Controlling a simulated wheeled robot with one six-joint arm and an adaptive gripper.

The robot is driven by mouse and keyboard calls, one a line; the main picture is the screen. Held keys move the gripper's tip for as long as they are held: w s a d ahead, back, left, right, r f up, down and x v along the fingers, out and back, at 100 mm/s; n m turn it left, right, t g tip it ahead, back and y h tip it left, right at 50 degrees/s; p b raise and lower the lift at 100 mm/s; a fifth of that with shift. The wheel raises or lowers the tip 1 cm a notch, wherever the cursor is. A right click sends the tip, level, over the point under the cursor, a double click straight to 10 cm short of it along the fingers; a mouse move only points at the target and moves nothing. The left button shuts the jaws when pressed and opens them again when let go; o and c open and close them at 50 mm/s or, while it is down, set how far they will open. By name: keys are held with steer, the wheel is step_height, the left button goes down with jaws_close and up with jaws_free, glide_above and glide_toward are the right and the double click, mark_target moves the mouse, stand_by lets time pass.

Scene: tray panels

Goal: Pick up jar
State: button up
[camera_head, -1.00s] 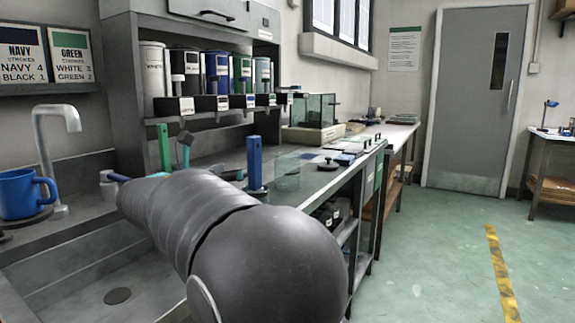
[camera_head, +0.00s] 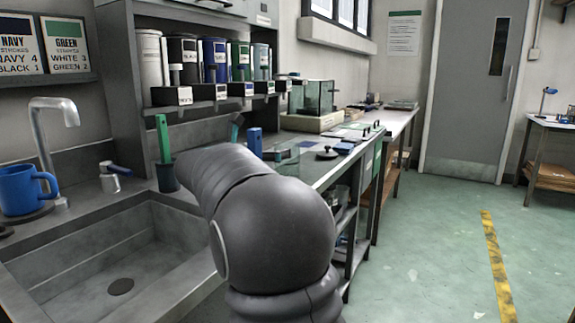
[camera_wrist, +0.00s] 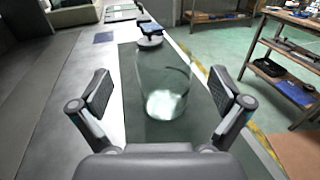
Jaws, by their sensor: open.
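A clear glass jar (camera_wrist: 163,88) stands upright on a dark green mat (camera_wrist: 135,125) on the bench, in the middle of the wrist view. My gripper (camera_wrist: 160,90) is open, with one finger on each side of the jar and a visible gap to each side. Nothing is held. In the head view my own arm covers the gripper, and I cannot make out the jar clearly there.
A round lid with a knob (camera_head: 326,154) lies on the bench beyond. A blue upright block (camera_head: 255,142), a green-handled tool (camera_head: 163,139) and a sink (camera_head: 105,262) are nearby. A blue mug (camera_head: 22,190) stands at the left. Open floor lies right of the bench.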

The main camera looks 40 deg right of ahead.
steer(key=d, duration=0.5)
steer(key=shift+w+f, duration=0.1)
steer(key=shift+f, duration=0.15)
steer(key=shift+a, duration=0.1)
steer(key=c, duration=1.4)
